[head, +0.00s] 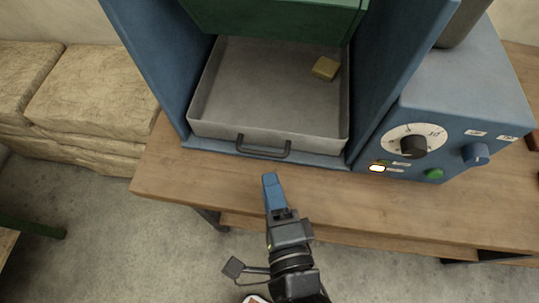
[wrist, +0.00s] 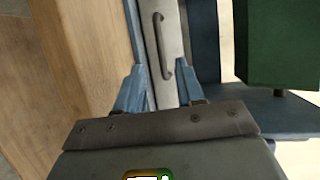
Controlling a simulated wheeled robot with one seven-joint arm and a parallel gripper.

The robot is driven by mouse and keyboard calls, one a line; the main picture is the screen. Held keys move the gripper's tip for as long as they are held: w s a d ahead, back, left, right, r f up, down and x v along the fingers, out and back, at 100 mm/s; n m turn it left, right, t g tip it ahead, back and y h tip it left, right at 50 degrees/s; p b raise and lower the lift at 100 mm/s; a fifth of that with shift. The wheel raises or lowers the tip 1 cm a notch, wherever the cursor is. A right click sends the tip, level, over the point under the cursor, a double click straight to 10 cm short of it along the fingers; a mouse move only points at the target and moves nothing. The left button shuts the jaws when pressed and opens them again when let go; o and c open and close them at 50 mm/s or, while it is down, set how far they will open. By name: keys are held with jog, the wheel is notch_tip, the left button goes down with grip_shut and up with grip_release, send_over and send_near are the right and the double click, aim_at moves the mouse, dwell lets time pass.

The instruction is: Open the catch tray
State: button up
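The catch tray (head: 270,85) is a grey metal box sitting between the blue side walls of the machine. Its front wall stands close to the machine's front lip. A dark bar handle (head: 263,148) sticks out from that wall. The handle (wrist: 158,45) also shows in the wrist view, ahead of and between the fingers. My gripper (head: 270,180) is in front of the handle, apart from it, over the table's front edge. In the wrist view my gripper's (wrist: 160,75) two blue fingers are spread with nothing between them.
A small tan block (head: 325,68) lies in the tray. A green part (head: 280,18) hangs above the tray's back. A blue control box (head: 455,110) with a dial and buttons stands to the right. The wooden table (head: 190,180) is clear in front.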

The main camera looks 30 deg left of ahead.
aim_at(261, 155)
jog(key=p+x, duration=0.1)
jog(key=x, duration=0.5)
jog(key=shift+w+a+p, duration=0.15)
jog(key=shift+p, duration=0.15)
jog(key=shift+w+a+f, duration=0.2)
jog(key=shift+w+a, duration=0.3)
grip_shut()
